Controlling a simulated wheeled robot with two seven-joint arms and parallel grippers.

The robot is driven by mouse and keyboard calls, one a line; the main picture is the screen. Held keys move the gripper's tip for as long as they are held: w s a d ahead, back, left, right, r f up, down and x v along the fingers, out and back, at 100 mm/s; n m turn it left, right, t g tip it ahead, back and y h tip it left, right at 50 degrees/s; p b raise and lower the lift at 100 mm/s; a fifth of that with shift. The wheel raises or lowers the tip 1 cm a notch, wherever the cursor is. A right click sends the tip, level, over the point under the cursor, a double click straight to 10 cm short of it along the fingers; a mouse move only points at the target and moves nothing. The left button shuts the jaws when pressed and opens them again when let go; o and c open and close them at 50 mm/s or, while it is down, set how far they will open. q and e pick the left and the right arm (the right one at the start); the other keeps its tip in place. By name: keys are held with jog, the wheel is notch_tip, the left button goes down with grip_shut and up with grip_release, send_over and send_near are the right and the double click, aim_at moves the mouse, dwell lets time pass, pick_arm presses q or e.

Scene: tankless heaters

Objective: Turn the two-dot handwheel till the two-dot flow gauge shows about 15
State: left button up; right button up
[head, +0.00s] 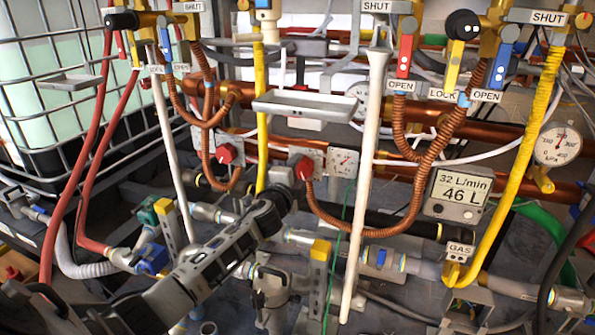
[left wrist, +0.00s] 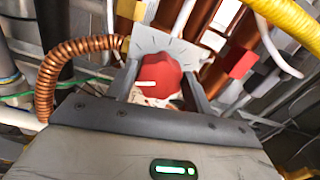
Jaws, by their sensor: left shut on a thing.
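A red round knob (head: 304,168) sits on a pale plate on the pipework, in the middle of the head view. My left gripper (head: 295,180) reaches it from the lower left. In the left wrist view the red knob (left wrist: 160,75), with a white pointer mark, lies between the two fingers of my left gripper (left wrist: 163,85), shut on it. A small dial (head: 343,162) is just right of the knob. A digital meter (head: 460,193) at right reads 32 L/min and 46 L. I cannot make out dot marks on any of these. My right gripper is out of view.
A second red knob (head: 226,153) is to the left. A round gauge (head: 558,145) is at far right. Yellow, copper and white pipes crowd around my left arm. A grey tray (head: 305,106) juts out above the knob.

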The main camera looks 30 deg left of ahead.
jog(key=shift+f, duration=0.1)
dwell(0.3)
pick_arm(q)
jog(key=o, duration=1)
jog(key=shift+c, duration=0.2)
jog(key=shift+s, duration=0.1)
jog(key=shift+s+d, duration=0.1)
jog(key=shift+s, duration=0.2)
jog(key=p+v, duration=0.2)
jog(key=v, duration=1.3)
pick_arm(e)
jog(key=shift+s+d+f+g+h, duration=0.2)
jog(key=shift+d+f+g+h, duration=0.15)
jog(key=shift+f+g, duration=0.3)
pick_arm(q)
jog(key=shift+s, duration=0.1)
